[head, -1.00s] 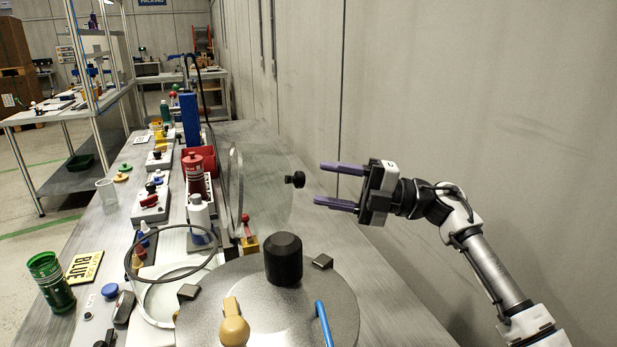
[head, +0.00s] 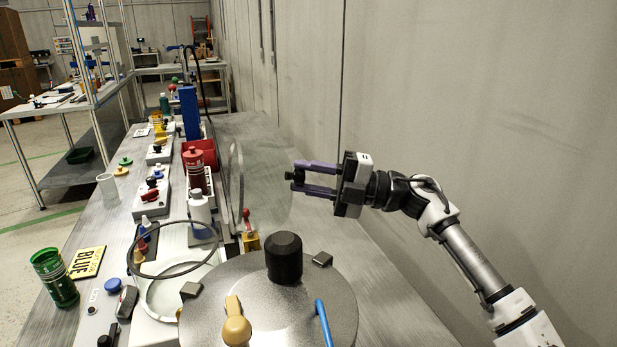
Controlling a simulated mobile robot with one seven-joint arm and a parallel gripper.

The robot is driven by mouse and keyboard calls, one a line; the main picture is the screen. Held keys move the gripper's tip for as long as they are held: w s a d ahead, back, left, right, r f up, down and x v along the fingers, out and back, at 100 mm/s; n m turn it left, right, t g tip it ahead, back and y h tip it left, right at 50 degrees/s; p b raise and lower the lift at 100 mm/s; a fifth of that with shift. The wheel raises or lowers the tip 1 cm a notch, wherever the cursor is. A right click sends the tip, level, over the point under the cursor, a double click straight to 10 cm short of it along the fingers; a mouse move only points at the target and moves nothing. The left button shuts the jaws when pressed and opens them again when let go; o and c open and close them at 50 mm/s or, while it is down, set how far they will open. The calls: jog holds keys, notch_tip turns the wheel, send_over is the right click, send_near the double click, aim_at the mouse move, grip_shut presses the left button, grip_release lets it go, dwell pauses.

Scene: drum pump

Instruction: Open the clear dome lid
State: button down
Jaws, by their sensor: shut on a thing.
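The clear dome lid (head: 262,188) stands on its side in the head view, its round rim upright at the left and its bulge facing right toward the wall. A small black knob (head: 289,176) sits at the tip of the bulge, partly hidden by the fingers. My gripper (head: 297,176) reaches in from the right with its purple fingers, one above and one below, shut on this knob.
A grey round drum top (head: 300,302) with a black knob (head: 284,258) and a blue handle lies in front. A dark ring (head: 140,264) stands tilted at left. A red-capped bottle, a white bottle (head: 199,212) and several small items crowd the bench's left. A bare wall (head: 480,90) is at right.

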aim_at(290, 176)
jog(key=shift+s+a+r+n+h, duration=0.2)
jog(key=shift+a+r+n+h, duration=0.05)
jog(key=shift+a+r+h, duration=0.35)
jog(key=shift+s+a+r+n+h, duration=0.2)
jog(key=shift+a+r+h, duration=0.25)
jog(key=shift+r, duration=0.3)
jog(key=shift+s+a+r+n+h, duration=0.15)
jog(key=shift+a+r+n+h, duration=0.1)
jog(key=shift+a+r+h, duration=0.3)
jog(key=shift+s+a+r, duration=0.1)
jog(key=shift+a+r, duration=0.3)
jog(key=c, duration=1.1)
grip_release()
jog(key=shift+d, duration=0.1)
jog(key=s+d+r+b, duration=0.1)
jog(key=d+r, duration=0.1)
jog(key=d, duration=1.1)
jog(key=shift+d+r+b, duration=0.15)
jog(key=shift+d+b, duration=0.15)
jog(key=shift+b, duration=0.1)
jog(key=shift+s, duration=0.2)
